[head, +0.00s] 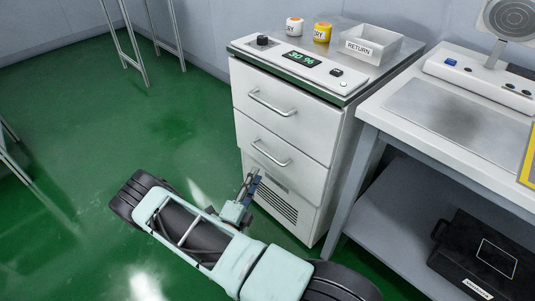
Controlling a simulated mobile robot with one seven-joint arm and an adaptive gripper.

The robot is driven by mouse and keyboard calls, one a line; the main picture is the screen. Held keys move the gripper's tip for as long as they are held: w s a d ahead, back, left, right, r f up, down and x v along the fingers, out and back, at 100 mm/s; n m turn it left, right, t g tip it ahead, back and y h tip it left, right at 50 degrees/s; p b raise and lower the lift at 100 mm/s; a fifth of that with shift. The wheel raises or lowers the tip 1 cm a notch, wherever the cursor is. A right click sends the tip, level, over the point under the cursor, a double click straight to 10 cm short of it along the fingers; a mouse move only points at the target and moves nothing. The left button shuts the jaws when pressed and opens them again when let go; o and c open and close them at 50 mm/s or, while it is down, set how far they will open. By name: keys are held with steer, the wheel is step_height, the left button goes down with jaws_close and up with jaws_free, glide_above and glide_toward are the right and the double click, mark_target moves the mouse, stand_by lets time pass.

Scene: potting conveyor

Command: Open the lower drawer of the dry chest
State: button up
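The dry chest (335,130) is a white cabinet in the middle of the head view. The lower drawer's handle (269,154) sits above a vented panel (285,199). My gripper (252,181) is in front of the chest, lower in the picture than that handle and a little to its left. It appears apart from the handle. Its fingers are small and dark, and I cannot tell whether they are open.
On the chest top are two small jars (322,32), a white RETURN bin (388,45) and a panel reading 30% (301,59). A workbench (440,147) stands close on the right, with a black case (480,258) on its lower shelf.

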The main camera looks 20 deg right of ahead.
mark_target(266, 153)
steer(key=b+x, duration=0.2)
steer(key=x, duration=0.8)
steer(key=shift+w+d, duration=0.25)
steer(key=shift+w, duration=0.1)
steer(key=shift+c, duration=0.3)
jaws_close()
